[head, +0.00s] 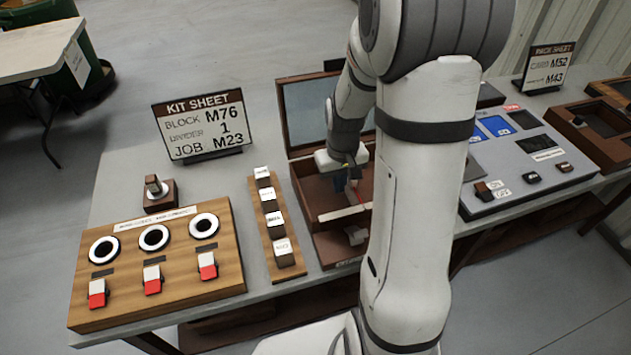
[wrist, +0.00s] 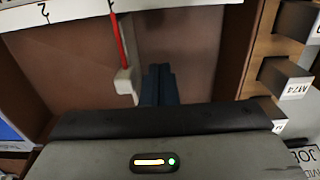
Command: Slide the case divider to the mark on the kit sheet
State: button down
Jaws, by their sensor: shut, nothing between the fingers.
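The kit sheet (head: 205,125) is a standing sign behind the bench's left part; it reads BLOCK M76, DIVIDER 1, JOB M23. The open wooden case (head: 318,185) is at the bench middle, partly behind my arm. In the wrist view, a pale knob with a red pointer (wrist: 127,85), apparently the divider's, stands in the case. The pointer reaches the white scale strip (wrist: 75,10) near a tick to the right of the 2; that tick's number is out of frame. My gripper (wrist: 158,75) is shut and empty, low in the case just right of the knob; contact is unclear.
A rack of several labelled blocks (head: 270,220) stands left of the case. A wooden panel with rings and red-white switches (head: 155,260) is at the front left. A grey control panel (head: 525,160) lies to the right. The case walls enclose my gripper.

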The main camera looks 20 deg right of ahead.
notch_tip(320, 180, up, 8)
jog(key=p, duration=0.5)
jog(key=shift+f, duration=0.1)
dwell(0.4)
jog(key=s+a+r+t, duration=0.1)
jog(key=s+a+r, duration=0.2)
jog(key=s+r, duration=0.4)
jog(key=s+a+r+t, duration=0.2)
jog(key=s+a+r, duration=0.2)
jog(key=s+r, duration=0.3)
jog(key=shift+s+a+r, duration=0.15)
jog(key=shift+a+r, duration=0.05)
jog(key=shift+r, duration=0.05)
